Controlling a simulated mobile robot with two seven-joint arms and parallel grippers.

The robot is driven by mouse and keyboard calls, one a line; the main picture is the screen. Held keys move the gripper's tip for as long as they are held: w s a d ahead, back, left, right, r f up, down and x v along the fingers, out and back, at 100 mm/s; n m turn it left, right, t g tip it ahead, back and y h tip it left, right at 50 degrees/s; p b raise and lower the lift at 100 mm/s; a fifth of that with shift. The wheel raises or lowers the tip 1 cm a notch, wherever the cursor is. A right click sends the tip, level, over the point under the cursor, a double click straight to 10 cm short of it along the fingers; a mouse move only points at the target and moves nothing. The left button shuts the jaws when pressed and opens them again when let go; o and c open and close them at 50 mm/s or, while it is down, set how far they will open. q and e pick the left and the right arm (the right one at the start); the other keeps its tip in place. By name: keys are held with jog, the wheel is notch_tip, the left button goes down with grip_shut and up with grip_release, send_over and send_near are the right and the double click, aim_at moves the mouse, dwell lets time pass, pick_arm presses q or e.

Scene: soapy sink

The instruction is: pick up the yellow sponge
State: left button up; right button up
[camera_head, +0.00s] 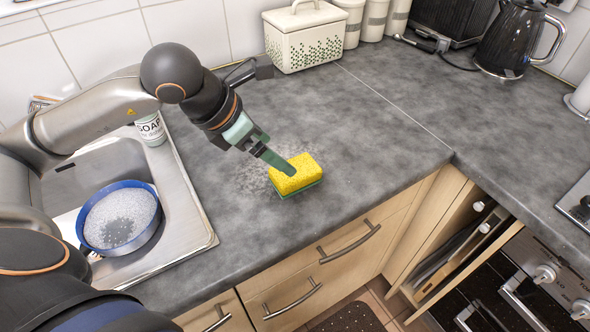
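The yellow sponge (303,174) lies on the grey countertop near its front edge, yellow side up with a green layer underneath. My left gripper (289,170) reaches in from the upper left, and a green finger overlaps the sponge's top left part in the picture. Only one finger shows clearly, so I cannot tell how far apart the fingers are or whether they touch the sponge. The sponge appears to rest on the counter, with pale foam specks around it. My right gripper is not in view.
The sink (185,232) at left holds a blue-rimmed round dish (150,240) with suds. A soap container (151,129) stands behind it. A cream bin (305,42), canisters (375,20) and a black kettle (507,42) line the back. The counter right of the sponge is clear.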

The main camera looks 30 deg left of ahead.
aim_at(309, 174)
pick_arm(q)
jog(key=x, duration=0.3)
jog(key=shift+d+f, duration=0.1)
jog(key=x, duration=0.4)
jog(key=shift+s+d+f+p, duration=0.15)
jog(key=shift+d+p, duration=0.1)
jog(key=shift+p, duration=0.15)
jog(key=shift+w+d+f, duration=0.15)
jog(key=shift+w+f, duration=0.15)
jog(key=shift+f, duration=0.1)
jog(key=c, duration=1.2)
jog(key=shift+c, duration=0.2)
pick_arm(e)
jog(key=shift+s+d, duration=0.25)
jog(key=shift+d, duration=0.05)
pick_arm(q)
jog(key=shift+r, duration=0.1)
